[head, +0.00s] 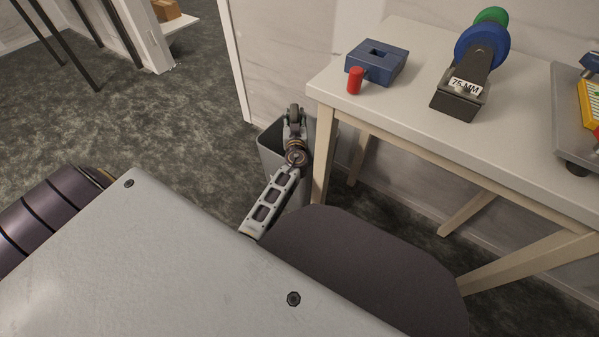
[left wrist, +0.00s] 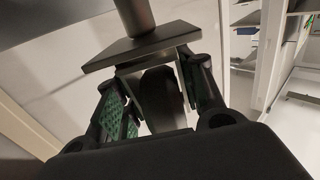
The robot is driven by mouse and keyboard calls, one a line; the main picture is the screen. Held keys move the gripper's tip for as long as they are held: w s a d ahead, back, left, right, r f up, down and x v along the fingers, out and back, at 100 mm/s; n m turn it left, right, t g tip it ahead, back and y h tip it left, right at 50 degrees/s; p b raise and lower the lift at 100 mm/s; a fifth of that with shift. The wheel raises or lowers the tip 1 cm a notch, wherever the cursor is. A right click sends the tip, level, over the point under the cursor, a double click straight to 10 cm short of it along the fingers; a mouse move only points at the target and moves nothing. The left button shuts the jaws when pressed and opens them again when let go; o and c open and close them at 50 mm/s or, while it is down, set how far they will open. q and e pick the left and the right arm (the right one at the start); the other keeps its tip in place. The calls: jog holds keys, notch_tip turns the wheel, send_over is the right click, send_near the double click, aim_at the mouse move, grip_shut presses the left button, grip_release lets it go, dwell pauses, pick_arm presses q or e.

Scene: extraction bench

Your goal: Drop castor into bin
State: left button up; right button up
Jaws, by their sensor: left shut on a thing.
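The castor shows close up in the left wrist view: a dark flat plate (left wrist: 140,48) with a round stem, and below it a fork around a black wheel (left wrist: 158,100). My left gripper (left wrist: 160,95) is shut on the castor, its fingers on either side of the fork. In the head view my left gripper (head: 294,118) is small and above the far part of the grey bin (head: 268,152); the castor there is hard to tell from it. The bin stands on the floor beside the table leg. Its inside is mostly hidden by my arm. My right gripper is not in view.
The white table (head: 410,110) stands right of the bin. On it are a blue block (head: 385,55), a red cylinder (head: 355,80), a dark stand marked 75 MM (head: 460,92) and a scale-like device (head: 575,160). Carpet left of the bin is free.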

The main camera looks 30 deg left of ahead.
pick_arm(q)
jog(key=shift+f, duration=0.75)
jog(key=o, duration=1.3)
